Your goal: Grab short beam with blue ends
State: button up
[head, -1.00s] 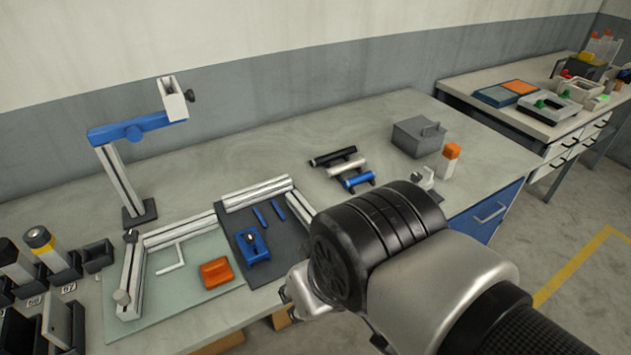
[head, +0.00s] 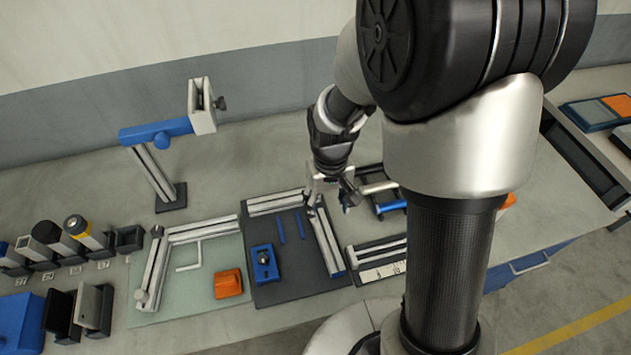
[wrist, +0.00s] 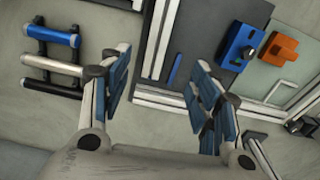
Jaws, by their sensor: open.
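A short pale beam (head: 325,238) with a blue tip at its near end lies along the right edge of the dark mat (head: 285,293). Its far end is partly hidden by my gripper, so I cannot tell that end's colour. In the wrist view a pale beam (wrist: 158,42) runs upright in the picture between my fingers; no blue end shows there. My gripper (head: 332,193) is open and empty above the bench near the beam's far end. In the wrist view my gripper (wrist: 160,68) has its blue-padded fingers spread wide.
A rack with a blue rod (wrist: 50,35) and a silver rod (wrist: 52,64) stands beside my gripper. A blue fixture (head: 264,262) and an orange block (head: 228,284) lie to the left. A blue-armed stand (head: 155,131) rises farther left. Bare bench lies behind.

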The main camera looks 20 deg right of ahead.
jog(key=b, duration=0.3)
send_over(327, 238)
notch_tip(327, 238, down, 12)
jog(key=shift+w+a+f, duration=0.1)
jog(key=shift+w+f, duration=0.05)
jog(key=f+b, duration=0.2)
jog(key=f, duration=0.3)
jog(key=shift+s+f, duration=0.15)
jog(key=shift+s, duration=0.05)
jog(key=shift+c, duration=0.4)
grip_shut()
jog(key=shift+r, duration=0.2)
